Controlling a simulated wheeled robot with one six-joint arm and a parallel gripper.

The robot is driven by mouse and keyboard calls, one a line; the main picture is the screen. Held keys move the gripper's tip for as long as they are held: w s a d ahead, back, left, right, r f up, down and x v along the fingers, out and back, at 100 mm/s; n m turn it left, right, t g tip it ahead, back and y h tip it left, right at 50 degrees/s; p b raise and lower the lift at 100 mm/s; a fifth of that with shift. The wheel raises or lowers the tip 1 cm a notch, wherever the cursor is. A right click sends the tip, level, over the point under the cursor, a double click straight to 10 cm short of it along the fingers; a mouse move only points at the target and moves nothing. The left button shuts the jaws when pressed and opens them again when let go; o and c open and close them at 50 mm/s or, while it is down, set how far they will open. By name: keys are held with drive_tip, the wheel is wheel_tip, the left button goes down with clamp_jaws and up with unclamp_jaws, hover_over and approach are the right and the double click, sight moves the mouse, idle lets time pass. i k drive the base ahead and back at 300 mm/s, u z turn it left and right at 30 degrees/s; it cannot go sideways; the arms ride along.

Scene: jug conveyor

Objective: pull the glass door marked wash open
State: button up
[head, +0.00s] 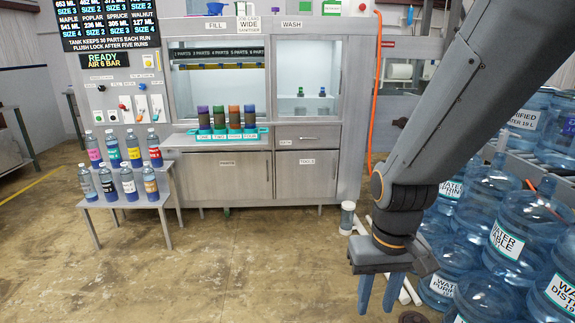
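The wash glass door (312,72) is the clear pane at the right of the grey cabinet, below the WASH label (292,24). It looks closed, and small dark bottles (300,92) with green and blue tops show behind it. I cannot make out a handle on it for certain. My gripper (378,292) hangs fingers down at the lower right, nearer to me than the cabinet and well apart from the door. Its two blue fingers are spread with floor visible between them, and it holds nothing.
Large water jugs (490,190) crowd the right side. A stepped stand (128,195) with several bottles is at left. A teal rack (220,136) holds several cups. The middle floor is clear.

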sight(343, 69)
drive_tip(key=i, duration=3.35)
drive_tip(key=u, duration=0.45)
